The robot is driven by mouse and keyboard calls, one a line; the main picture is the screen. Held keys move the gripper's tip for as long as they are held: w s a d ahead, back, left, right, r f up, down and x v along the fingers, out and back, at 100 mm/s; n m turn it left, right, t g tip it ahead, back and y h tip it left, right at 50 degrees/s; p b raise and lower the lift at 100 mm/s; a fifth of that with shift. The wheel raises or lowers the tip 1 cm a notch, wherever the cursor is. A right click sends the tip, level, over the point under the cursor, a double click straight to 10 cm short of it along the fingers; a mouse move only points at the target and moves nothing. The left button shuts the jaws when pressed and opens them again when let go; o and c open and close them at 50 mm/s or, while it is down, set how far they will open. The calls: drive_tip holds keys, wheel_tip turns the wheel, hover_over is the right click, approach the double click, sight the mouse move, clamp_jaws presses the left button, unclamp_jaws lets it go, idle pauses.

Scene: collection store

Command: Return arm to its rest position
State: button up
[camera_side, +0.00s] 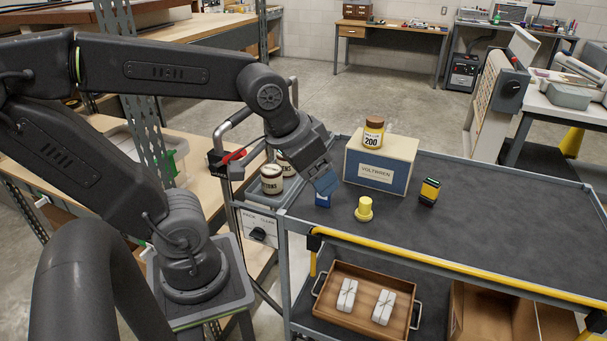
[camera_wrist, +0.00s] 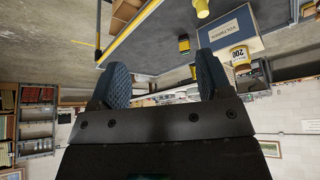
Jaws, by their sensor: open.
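The wrist view looks out over the cart and the room, and the picture appears upside down. My arm is bent, with the upper link level and the forearm end angled down to the right.
The cart top (camera_side: 500,220) holds a Voltwren box (camera_side: 376,172) with a yellow jar (camera_side: 373,134) on it, a yellow knob-like piece (camera_side: 364,209) and a black-yellow item (camera_side: 429,191). Tins (camera_side: 271,180) stand left. A wooden tray (camera_side: 340,318) with white bundles sits below.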

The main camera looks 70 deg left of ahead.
drive_tip(key=s+d, duration=0.1)
drive_tip(key=s+d+m, duration=0.1)
drive_tip(key=shift+s+r+h, duration=0.3)
drive_tip(key=shift+r, duration=0.1)
